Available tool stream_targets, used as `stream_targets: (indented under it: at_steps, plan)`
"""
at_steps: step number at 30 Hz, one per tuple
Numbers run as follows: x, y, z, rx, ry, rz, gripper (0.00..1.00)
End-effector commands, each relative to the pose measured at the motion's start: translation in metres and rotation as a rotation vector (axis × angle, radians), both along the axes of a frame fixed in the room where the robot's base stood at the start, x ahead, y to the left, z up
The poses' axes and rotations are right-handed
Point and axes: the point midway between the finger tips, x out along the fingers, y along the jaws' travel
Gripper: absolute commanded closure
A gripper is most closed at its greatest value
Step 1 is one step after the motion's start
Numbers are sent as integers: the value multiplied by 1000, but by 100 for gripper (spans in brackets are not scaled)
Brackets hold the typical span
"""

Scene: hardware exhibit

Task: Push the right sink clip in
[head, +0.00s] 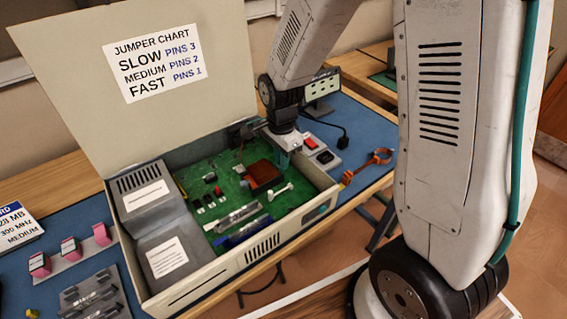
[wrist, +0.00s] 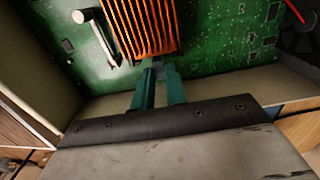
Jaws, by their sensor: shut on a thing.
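The orange-brown finned heat sink (head: 263,175) sits on the green board inside the open case. It shows close up in the wrist view (wrist: 147,22). A white lever (head: 281,191), apparently a sink clip, lies at the sink's near right side. It slants up beside the fins in the wrist view (wrist: 98,38). My gripper (head: 283,158) is low at the sink's right side. Its teal fingers (wrist: 160,66) are close together at the end of the fins, apart from the white lever. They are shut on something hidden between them.
The case's front wall (head: 240,253) and right wall (head: 318,177) rise around the board. A grey drive box (head: 165,250) fills its left side. The raised lid (head: 80,60) stands behind.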

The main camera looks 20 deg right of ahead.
Motion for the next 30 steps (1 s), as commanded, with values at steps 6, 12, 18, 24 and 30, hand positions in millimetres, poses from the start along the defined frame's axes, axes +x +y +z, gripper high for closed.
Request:
stream_targets:
  at_steps: [6,12,18,24,30]
  plan:
    - [1,1,1,1,-3,0,95]
    - [0,4,4,1,-4,1,95]
    - [0,5,4,1,-4,1,95]
    - [0,6,5,1,-5,1,95]
    - [0,7,6,1,-5,1,95]
